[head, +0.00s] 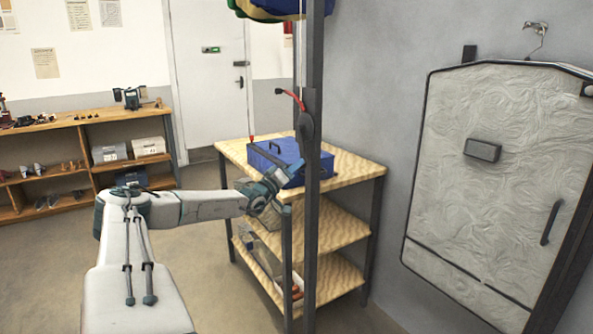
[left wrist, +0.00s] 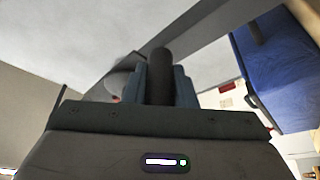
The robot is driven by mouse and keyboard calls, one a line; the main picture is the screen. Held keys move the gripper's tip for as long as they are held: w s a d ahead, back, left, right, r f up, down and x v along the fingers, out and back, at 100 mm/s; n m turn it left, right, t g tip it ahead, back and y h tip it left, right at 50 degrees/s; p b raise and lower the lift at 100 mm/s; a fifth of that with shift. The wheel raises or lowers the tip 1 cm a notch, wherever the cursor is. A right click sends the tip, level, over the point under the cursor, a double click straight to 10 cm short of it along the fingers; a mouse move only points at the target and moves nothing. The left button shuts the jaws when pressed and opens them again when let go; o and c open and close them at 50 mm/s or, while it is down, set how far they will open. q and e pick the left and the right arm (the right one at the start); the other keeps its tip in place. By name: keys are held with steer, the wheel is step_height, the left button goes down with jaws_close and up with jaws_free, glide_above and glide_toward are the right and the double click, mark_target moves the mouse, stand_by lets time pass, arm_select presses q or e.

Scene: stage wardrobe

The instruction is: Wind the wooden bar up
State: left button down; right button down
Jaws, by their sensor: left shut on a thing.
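My left gripper (head: 277,186) is beside the dark upright post (head: 312,230), in front of the table. In the left wrist view my left gripper (left wrist: 160,90) is shut on a dark round handle (left wrist: 161,62). The handle's other end and its link to the winch are hard to make out. Coloured cloth (head: 280,8) hangs at the top edge; the wooden bar itself does not show. My right gripper is out of view.
A blue case (head: 277,160) stands on the wooden shelf table (head: 345,172) close behind my left gripper. A grey garment bag (head: 500,170) hangs on the right wall. A low wooden shelf unit (head: 85,130) stands at the left. Floor at the front left is clear.

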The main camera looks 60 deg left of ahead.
arm_select(q)
steer(key=shift+a, duration=0.3)
steer(key=c, duration=1.3)
jaws_free()
steer(key=shift+f, duration=0.1)
steer(key=shift+o, duration=0.6)
steer(key=shift+a+f, duration=0.1)
steer(key=shift+f, duration=0.05)
